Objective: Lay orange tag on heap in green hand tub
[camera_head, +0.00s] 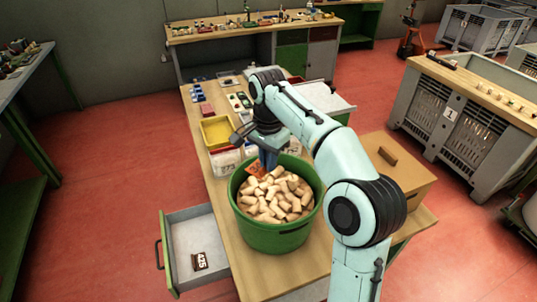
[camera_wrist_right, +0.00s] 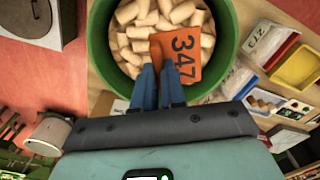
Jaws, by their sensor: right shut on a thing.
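The green hand tub (camera_head: 273,236) stands on the wooden table and holds a heap of cork stoppers (camera_head: 275,197). The orange tag (camera_head: 255,169) shows at the tub's back edge, over the corks. In the right wrist view the orange tag (camera_wrist_right: 177,59) carries the number 347 and lies over the heap inside the tub's rim. My right gripper (camera_head: 268,160) points down at the back of the tub. Its blue fingers (camera_wrist_right: 161,72) are shut on the tag's near edge. Whether the tag touches the corks is unclear. My left gripper is not in view.
A yellow tray (camera_head: 216,131) and small bins stand behind the tub. A wooden box (camera_head: 395,170) stands at the right, beyond my arm.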

